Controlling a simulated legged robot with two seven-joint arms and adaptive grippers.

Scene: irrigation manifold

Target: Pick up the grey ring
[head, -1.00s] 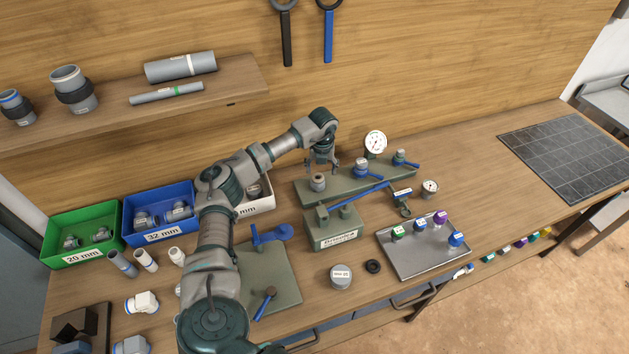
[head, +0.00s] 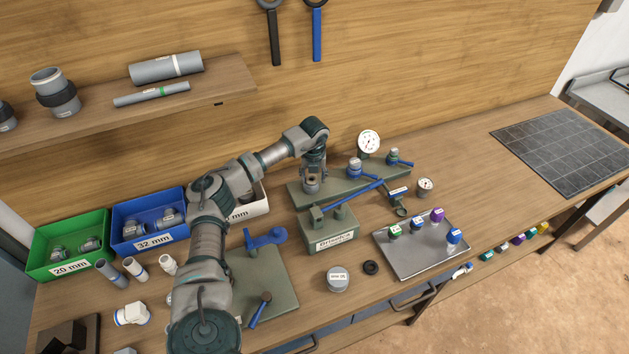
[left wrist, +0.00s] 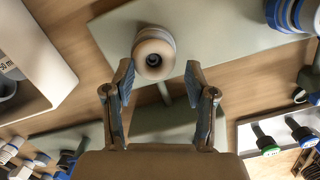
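A round grey ring-like piece (head: 311,186) with a central hole sits at the left end of the long green plate (head: 335,187). In the left wrist view the ring (left wrist: 153,52) shows nearly from above, just beyond the fingertips and roughly between them. I cannot tell whether it is separate from what is under it. My left gripper (head: 313,173) points down right above it. In the left wrist view the gripper (left wrist: 159,76) is open, fingers apart on either side, with nothing held. My right gripper is not in view.
A green block with a blue bar (head: 329,232) stands in front of the plate. A white bin (head: 252,205) is close on the left; it also shows in the left wrist view (left wrist: 45,55). Gauges and blue-handled valves are to the right. A black ring (head: 370,267) lies in front.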

